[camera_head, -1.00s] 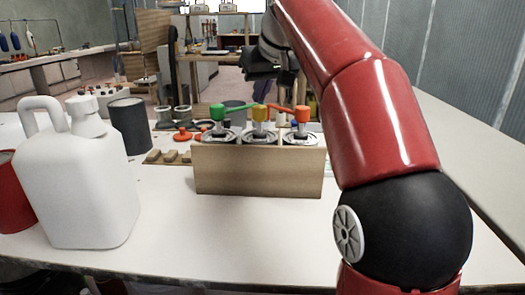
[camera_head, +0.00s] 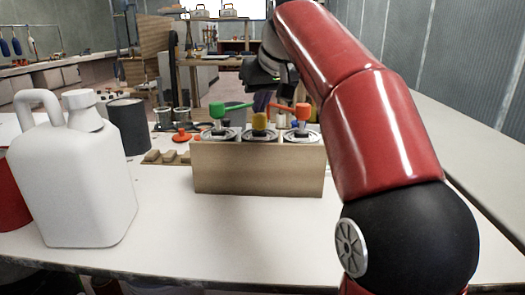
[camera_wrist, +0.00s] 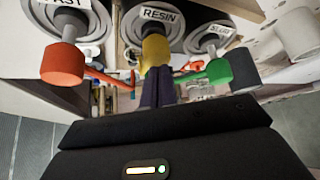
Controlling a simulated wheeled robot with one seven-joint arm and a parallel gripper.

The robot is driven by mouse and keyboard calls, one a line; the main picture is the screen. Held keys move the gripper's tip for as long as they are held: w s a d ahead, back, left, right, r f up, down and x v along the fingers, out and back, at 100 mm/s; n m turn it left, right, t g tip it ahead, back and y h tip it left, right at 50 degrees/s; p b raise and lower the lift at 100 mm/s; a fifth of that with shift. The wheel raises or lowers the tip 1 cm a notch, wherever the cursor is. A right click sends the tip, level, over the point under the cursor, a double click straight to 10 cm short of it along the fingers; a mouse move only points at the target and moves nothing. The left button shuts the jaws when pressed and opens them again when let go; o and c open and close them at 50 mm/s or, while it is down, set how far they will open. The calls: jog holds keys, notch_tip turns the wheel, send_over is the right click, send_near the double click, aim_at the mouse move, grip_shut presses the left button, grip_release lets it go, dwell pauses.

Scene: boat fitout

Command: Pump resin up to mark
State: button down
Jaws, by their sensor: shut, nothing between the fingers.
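Three pumps stand in a row in a wooden box (camera_head: 258,170): green, yellow and orange-red. The yellow pump (camera_head: 259,121) is in the middle and sits lower than its neighbours. In the wrist view its yellow head (camera_wrist: 156,50) is beside the RESIN label (camera_wrist: 160,14). My gripper (camera_head: 260,106) is shut and empty, pointing down right over the yellow head. In the wrist view its dark fingers (camera_wrist: 157,84) meet or nearly meet that head; exact contact is hard to tell. The orange-red FAST pump (camera_wrist: 62,62) and green SLOW pump (camera_wrist: 219,70) flank it. I see no fill mark.
A white jug (camera_head: 75,180) and a dark cylinder (camera_head: 129,127) stand at the left. A red container (camera_head: 12,190) is at the left edge. Small cans (camera_head: 172,118) and wooden blocks (camera_head: 165,157) lie behind. The table front is clear.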

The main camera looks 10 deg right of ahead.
jog(key=shift+r+p, duration=1.95)
jog(key=shift+p, duration=0.25)
jog(key=shift+r+p, duration=0.75)
jog(key=shift+r, duration=0.7)
